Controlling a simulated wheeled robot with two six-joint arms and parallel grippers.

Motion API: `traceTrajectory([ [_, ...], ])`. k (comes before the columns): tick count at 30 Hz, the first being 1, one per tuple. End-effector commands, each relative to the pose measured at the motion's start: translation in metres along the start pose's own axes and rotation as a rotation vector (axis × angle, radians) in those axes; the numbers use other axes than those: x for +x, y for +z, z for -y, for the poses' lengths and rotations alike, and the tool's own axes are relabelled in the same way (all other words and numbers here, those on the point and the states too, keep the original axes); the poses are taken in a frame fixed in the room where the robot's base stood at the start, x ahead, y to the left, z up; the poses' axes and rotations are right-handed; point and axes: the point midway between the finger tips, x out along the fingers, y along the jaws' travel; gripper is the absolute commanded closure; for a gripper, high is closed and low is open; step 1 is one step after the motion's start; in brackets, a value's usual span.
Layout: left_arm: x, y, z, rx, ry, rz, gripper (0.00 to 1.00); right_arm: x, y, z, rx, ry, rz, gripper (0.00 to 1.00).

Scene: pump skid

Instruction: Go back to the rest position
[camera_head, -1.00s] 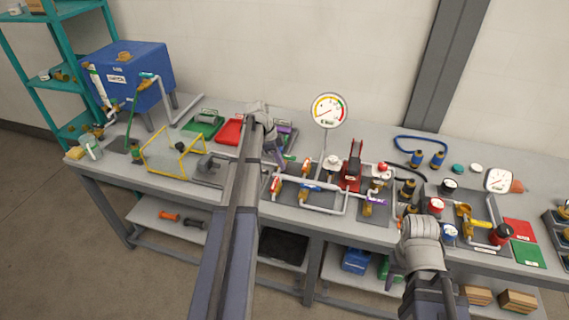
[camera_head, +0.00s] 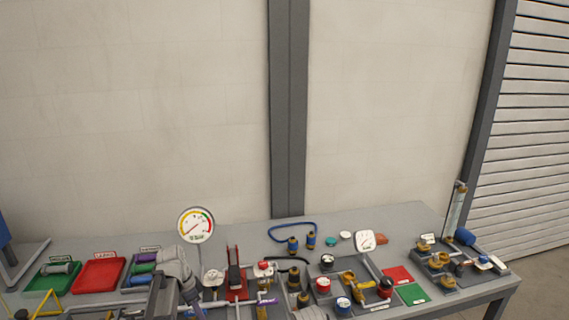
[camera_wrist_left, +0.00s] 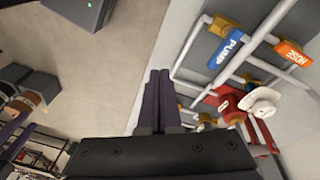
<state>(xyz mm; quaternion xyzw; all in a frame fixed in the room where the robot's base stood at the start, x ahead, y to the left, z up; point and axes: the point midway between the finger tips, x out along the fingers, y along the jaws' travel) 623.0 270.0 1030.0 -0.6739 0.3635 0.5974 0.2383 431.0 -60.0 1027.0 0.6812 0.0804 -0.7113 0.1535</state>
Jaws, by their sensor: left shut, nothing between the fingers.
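My left gripper (camera_wrist_left: 158,100) is shut and empty in the left wrist view, its two dark fingers together. Grey pipes with a blue PUMP tag (camera_wrist_left: 228,48) and an orange HOSE tag (camera_wrist_left: 293,53) lie to the right of it there.
A round gauge (camera_head: 196,225) stands up behind the skid near my left arm. Red tray (camera_head: 99,275) and green tray (camera_head: 50,278) lie at the left of the bench (camera_head: 395,227). A fixture with an upright clear tube (camera_head: 455,208) stands at the right end. The wall above is clear.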

Motion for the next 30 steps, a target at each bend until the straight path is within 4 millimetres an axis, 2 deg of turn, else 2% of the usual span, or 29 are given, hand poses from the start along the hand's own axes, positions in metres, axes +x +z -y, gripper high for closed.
traceTrajectory([
  [1,0.014,-0.012,-0.042,-0.036,-0.001,0.035,1.0,0.006,0.0,0.001,0.0,0.0,0.0,0.5],
  [3,0.026,-0.025,-0.084,-0.113,-0.013,0.081,1.0,0.009,-0.001,0.001,0.0,0.0,0.0,0.5],
  [6,0.041,-0.036,-0.14,-0.222,-0.049,0.139,1.0,0.014,-0.001,0.001,0.001,0.0,0.0,0.5],
  [9,0.053,-0.039,-0.19,-0.323,-0.098,0.182,1.0,0.019,-0.001,0.002,0.001,0.0,0.0,0.5],
  [12,0.06,-0.038,-0.228,-0.409,-0.148,0.207,1.0,0.022,-0.001,0.002,0.001,0.0,0.0,0.5],
  [15,0.065,-0.035,-0.254,-0.474,-0.19,0.219,1.0,0.024,-0.001,0.002,0.001,0.0,0.0,0.5],
  [19,0.067,-0.032,-0.272,-0.527,-0.225,0.223,1.0,0.026,-0.002,0.003,0.001,0.0,0.0,0.5],
  [30,0.067,-0.032,-0.276,-0.55,-0.236,0.222,1.0,0.026,-0.002,0.003,0.001,0.0,0.0,0.5],
])
